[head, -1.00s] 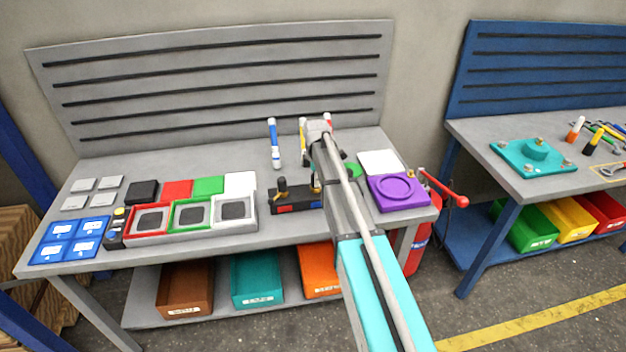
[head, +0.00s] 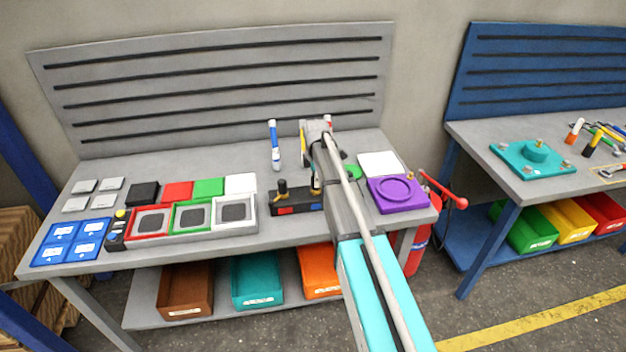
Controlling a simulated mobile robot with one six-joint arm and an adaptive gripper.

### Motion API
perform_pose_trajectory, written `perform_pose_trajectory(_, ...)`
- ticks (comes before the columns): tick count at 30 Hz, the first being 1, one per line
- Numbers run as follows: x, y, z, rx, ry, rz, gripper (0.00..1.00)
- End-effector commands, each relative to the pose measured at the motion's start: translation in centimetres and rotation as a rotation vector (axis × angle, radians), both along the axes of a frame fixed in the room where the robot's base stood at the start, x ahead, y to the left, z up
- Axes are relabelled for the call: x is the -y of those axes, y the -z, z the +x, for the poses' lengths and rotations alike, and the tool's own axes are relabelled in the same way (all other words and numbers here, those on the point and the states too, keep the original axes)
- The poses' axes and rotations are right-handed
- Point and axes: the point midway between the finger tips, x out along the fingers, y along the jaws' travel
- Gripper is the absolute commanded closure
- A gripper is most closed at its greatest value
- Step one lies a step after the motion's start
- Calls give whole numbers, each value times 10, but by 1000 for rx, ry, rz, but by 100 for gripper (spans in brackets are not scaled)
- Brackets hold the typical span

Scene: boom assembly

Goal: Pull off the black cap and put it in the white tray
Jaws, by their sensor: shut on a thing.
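The black block (head: 296,201) stands near the middle of the grey bench, with red and blue patches on its front. A black cap (head: 282,187) sits on its left post. My gripper (head: 315,172) is above the right end of the block, small and partly hidden by my arm. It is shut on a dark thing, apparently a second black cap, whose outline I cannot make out. A pale, brassy post shows below it. The white tray (head: 252,222), with a dark grey panel inside, is the rightmost of three framed trays, left of the block.
The red tray (head: 133,222) and green tray (head: 180,228) adjoin the white one. Colored plates lie behind them. A purple plate (head: 398,194) and a white plate (head: 380,163) lie right of my arm.

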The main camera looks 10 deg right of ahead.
Motion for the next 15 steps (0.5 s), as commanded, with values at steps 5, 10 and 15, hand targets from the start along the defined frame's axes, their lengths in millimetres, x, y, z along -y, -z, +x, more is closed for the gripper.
perform_pose_trajectory(5,0,-4,5,9,0,0,100)
perform_pose_trajectory(10,0,-5,5,10,0,0,100)
perform_pose_trajectory(15,0,-6,5,9,0,0,100)
